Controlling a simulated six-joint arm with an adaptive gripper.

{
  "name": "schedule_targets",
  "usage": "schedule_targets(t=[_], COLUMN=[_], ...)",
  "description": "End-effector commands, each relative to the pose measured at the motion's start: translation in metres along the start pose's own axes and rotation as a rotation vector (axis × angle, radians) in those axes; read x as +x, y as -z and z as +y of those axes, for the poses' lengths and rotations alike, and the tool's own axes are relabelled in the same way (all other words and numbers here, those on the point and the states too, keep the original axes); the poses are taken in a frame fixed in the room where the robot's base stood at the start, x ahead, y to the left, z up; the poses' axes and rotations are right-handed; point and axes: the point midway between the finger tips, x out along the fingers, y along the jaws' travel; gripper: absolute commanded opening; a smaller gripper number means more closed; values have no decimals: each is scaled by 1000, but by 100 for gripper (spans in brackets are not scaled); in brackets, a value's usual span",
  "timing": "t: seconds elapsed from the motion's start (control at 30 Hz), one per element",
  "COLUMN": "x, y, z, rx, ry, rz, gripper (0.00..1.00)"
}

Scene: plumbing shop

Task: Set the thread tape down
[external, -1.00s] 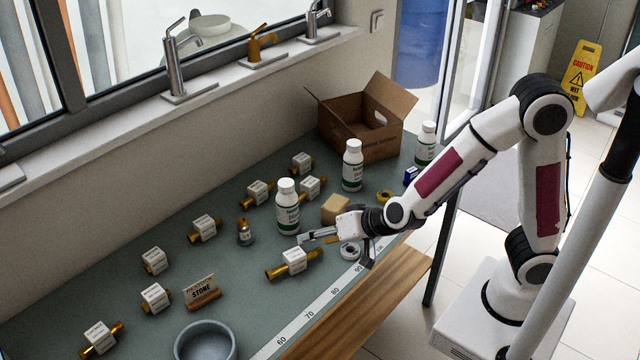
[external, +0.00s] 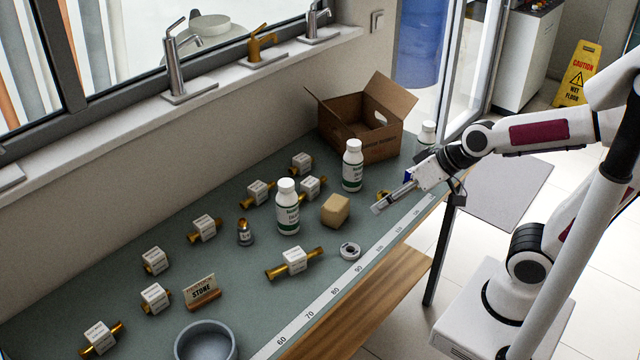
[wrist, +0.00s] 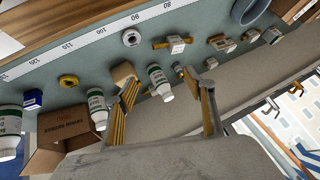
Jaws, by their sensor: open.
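A white roll of thread tape (external: 350,250) lies flat on the green bench mat beside the ruler strip. It also shows in the wrist view (wrist: 131,37), with nothing touching it. A yellow roll (wrist: 68,80) lies farther along the bench; in the external view my gripper partly covers it. My gripper (external: 379,208) is above the bench, up and to the right of the white roll. In the wrist view its two fingers (wrist: 168,84) are spread wide with nothing held between them.
A tan block (external: 336,210), white bottles (external: 287,208) and several boxed brass fittings (external: 294,262) stand on the mat. An open cardboard box (external: 362,140) is at the back. A grey bowl (external: 205,342) is at the front.

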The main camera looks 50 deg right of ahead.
Motion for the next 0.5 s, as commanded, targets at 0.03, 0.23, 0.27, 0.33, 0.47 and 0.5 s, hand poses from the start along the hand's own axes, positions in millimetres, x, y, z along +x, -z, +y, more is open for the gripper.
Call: schedule_targets(t=[0.03,0.23,0.27,0.33,0.47,0.5], x=[-11,-48,-54,-66,-85,-89], y=[-4,-31,-36,-46,-62,-66], z=[10,49,54,68,88,93], rx=[-13,-69,-74,-87,-100,-101], ry=[-21,-121,-138,-179,-244,-259], rz=[-4,-53,-62,-80,-110,-116], gripper=[54,54,54,54,54,54])
